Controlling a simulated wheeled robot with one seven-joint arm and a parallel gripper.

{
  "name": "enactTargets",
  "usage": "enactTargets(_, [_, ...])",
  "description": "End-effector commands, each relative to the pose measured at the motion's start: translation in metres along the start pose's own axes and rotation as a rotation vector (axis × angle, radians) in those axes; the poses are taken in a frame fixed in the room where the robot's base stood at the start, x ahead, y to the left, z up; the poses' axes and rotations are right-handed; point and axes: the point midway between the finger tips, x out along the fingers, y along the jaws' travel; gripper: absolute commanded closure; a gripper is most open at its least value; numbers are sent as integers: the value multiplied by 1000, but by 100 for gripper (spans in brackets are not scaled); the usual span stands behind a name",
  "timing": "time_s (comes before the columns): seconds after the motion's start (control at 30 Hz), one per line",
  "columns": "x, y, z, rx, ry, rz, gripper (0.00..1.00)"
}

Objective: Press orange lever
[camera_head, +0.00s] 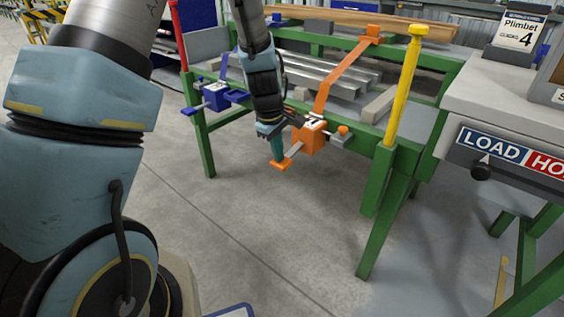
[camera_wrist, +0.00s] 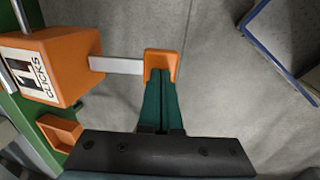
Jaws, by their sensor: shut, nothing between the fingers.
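The orange lever is a grey bar with an orange end pad (camera_head: 281,165), sticking out of an orange box (camera_head: 312,138) on the green table frame. In the wrist view the box (camera_wrist: 62,68) carries a label with "1" and "CLICKS", and the bar runs right to the orange pad (camera_wrist: 162,60). My gripper (camera_head: 276,157) points down with its teal fingers together, empty. Its fingertips (camera_wrist: 161,76) are right at the pad and overlap its lower edge in the wrist view. I cannot tell whether they touch it or how far the lever is pressed.
A blue box (camera_head: 216,96) with a similar blue lever is mounted farther left on the table. A yellow post (camera_head: 406,85) stands right of the orange box. A counter (camera_head: 510,95) marked "LOAD" is at the right. The floor (camera_head: 250,230) in front is clear.

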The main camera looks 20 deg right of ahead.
Motion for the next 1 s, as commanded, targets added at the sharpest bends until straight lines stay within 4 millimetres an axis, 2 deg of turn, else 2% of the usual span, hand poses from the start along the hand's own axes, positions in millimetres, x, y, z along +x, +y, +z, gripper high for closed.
enactTargets(0.03, [8, -3, -3, -6, -1, 24, 100])
enactTargets(0.5, [32, -7, -2, -1, -2, 36, 100])
enactTargets(1.0, [46, -8, -2, 0, -2, 33, 100])
